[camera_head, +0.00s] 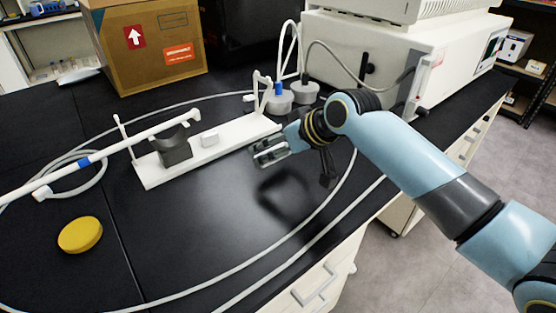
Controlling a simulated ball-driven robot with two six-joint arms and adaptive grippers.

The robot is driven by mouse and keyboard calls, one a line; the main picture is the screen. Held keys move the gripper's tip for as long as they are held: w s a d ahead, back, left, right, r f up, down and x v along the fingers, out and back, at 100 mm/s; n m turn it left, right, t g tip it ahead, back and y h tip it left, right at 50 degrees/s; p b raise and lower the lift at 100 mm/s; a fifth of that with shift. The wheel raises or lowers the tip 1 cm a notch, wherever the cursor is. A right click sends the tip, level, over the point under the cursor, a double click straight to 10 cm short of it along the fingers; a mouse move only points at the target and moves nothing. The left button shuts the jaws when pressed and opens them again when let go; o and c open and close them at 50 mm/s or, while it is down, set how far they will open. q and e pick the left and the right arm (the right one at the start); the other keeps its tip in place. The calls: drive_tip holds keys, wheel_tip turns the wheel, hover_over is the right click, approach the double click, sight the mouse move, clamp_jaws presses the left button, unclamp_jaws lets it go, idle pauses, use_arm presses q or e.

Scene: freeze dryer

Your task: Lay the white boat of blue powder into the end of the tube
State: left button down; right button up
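A long white tube (125,145) with a blue band slopes in from the left edge. Its upper right end reaches over a white stand base (238,137), close to a dark grey curved cradle (174,147). No blue powder can be made out. My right gripper (268,152) is just beyond the right front edge of the base, over the black bench. Its fingers are too small to show whether they are open or hold anything. My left gripper is out of view.
A yellow disc (80,235) lies at the front left. Pale hoses (258,257) curve across the black bench top (190,220). A cardboard box (150,45) and a white machine (370,60) stand behind. The bench between the disc and my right gripper is mostly clear.

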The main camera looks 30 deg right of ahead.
sight(278, 160)
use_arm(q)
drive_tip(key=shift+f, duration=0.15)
use_arm(e)
drive_tip(key=shift+f, duration=1.45)
drive_tip(key=shift+s, duration=0.1)
drive_tip(key=o, duration=1)
drive_tip(key=shift+f, duration=0.15)
drive_tip(key=shift+s+r, duration=0.1)
drive_tip(key=shift+r, duration=0.15)
use_arm(q)
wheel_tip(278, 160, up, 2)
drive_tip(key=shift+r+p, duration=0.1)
drive_tip(key=shift+p, duration=0.75)
use_arm(e)
drive_tip(key=v, duration=1.1)
drive_tip(key=shift+s+d+r, duration=0.1)
drive_tip(key=shift+s+r, duration=0.1)
drive_tip(key=shift+r, duration=0.1)
